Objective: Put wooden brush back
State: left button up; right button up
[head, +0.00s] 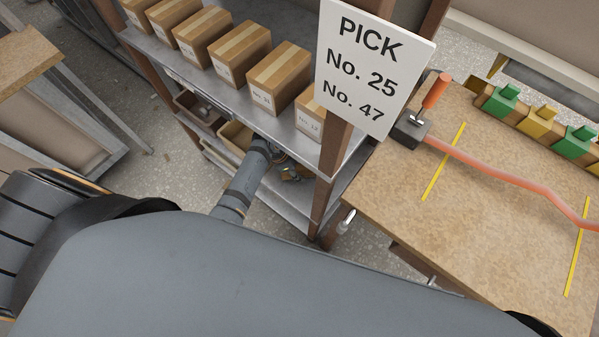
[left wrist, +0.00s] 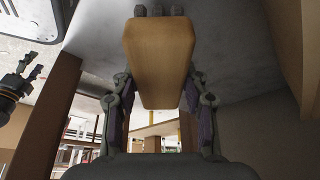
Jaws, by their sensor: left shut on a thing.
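My left arm reaches into the lower level of the metal shelf (head: 222,107), below the cartons. My left gripper (head: 287,165) is partly hidden under the upper shelf board in the head view. In the left wrist view it is shut on a tan wooden block-like piece, the wooden brush (left wrist: 160,62), held between its two fingers. The brush cannot be picked out in the head view. My right gripper cannot be made out in the head view.
Several cartons (head: 240,52) line the upper shelf. Bins (head: 236,137) stand on the lower level. A shelf post and a PICK sign (head: 372,65) stand right of my left arm.

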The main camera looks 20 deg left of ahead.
aim_at(299, 172)
pick_arm(q)
jog(key=shift+w+d, duration=0.15)
jog(key=shift+w, duration=0.25)
notch_tip(299, 172, down, 4)
jog(key=shift+r+b, duration=0.25)
jog(key=shift+b, duration=0.35)
jog(key=o, duration=1.2)
